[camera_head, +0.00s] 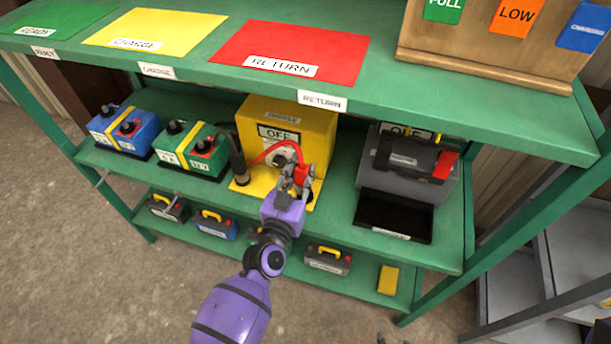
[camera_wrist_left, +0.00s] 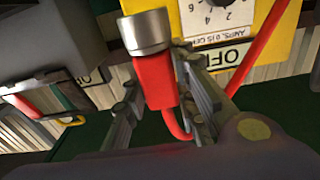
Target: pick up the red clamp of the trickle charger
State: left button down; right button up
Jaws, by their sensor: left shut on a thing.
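The yellow trickle charger (camera_head: 318,127) stands on the middle shelf, with a dial and an "OFF" label on its front. Its red clamp (camera_head: 302,174) is at the end of a red cable in front of the box. My left gripper (camera_head: 296,182) is shut on the red clamp. In the left wrist view the red clamp (camera_wrist_left: 155,80), with a silver end, sits between the grey fingers, close to the charger's face (camera_wrist_left: 262,25). The black clamp (camera_head: 238,165) stands at the charger's left side. Small dark tips at the head view's bottom edge may be my right gripper; its state is unclear.
A blue battery (camera_head: 125,128) and a green battery (camera_head: 190,150) stand left of the charger. A grey unit (camera_head: 405,170) with a black tray (camera_head: 393,217) is on the right. The green top shelf (camera_head: 440,100) overhangs; smaller batteries sit on the lower shelf.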

pick_arm(q)
jog(key=s+a+r+p, duration=0.3)
jog(key=s+a+r, duration=0.5)
jog(key=r, duration=0.3)
jog(key=shift+s+r, duration=0.2)
jog(key=shift+s, duration=0.5)
pick_arm(e)
jog(key=w+r+t, duration=0.1)
jog(key=w+r, duration=0.2)
jog(key=r, duration=0.2)
jog(key=shift+w+r, duration=0.25)
jog(key=shift+r, duration=0.1)
jog(key=shift+r, duration=0.1)
dwell(1.1)
